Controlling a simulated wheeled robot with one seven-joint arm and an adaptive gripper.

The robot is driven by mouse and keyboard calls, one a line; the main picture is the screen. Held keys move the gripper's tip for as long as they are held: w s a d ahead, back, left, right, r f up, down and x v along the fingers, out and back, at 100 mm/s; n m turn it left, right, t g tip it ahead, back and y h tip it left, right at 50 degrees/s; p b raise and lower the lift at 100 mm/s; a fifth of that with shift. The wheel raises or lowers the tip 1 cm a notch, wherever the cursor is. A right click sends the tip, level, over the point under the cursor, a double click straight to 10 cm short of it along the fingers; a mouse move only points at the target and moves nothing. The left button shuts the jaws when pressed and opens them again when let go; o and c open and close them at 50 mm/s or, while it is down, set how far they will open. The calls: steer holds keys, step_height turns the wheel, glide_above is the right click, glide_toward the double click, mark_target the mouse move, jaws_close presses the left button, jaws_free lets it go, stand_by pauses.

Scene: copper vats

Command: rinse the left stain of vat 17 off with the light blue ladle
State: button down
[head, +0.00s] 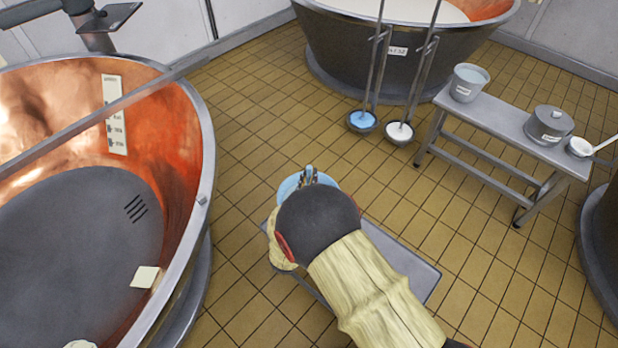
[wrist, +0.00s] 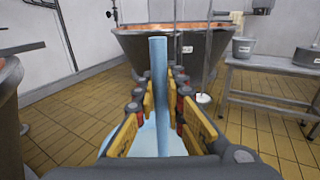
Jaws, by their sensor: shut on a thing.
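My gripper (head: 308,178) is shut on a light blue ladle. In the wrist view my gripper (wrist: 160,92) has the ladle's flat light blue handle (wrist: 158,60) standing upright between its fingers. A light blue bowl shape (wrist: 150,142) shows below the fingers; its inside is mostly hidden. In the head view part of the light blue ladle (head: 288,188) shows past my wrist. A large copper-lined vat (head: 207,165) stands at left, apart from the gripper. A cream patch (head: 145,277) lies on its grey inside, with another at the bottom edge. I cannot read a vat number.
A second vat (head: 340,50) with white contents stands behind. A blue-bowled ladle (head: 362,122) and a white-bowled one (head: 399,132) hang at it. A metal bench (head: 500,115) with pots stands right. A low grey platform (head: 412,268) is under my arm. Tiled floor lies clear between.

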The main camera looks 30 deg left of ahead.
steer(key=shift+r, duration=0.1)
step_height(320, 180, up, 20)
steer(key=p, duration=1.3)
steer(key=shift+r, duration=0.15)
steer(key=shift+w, duration=0.1)
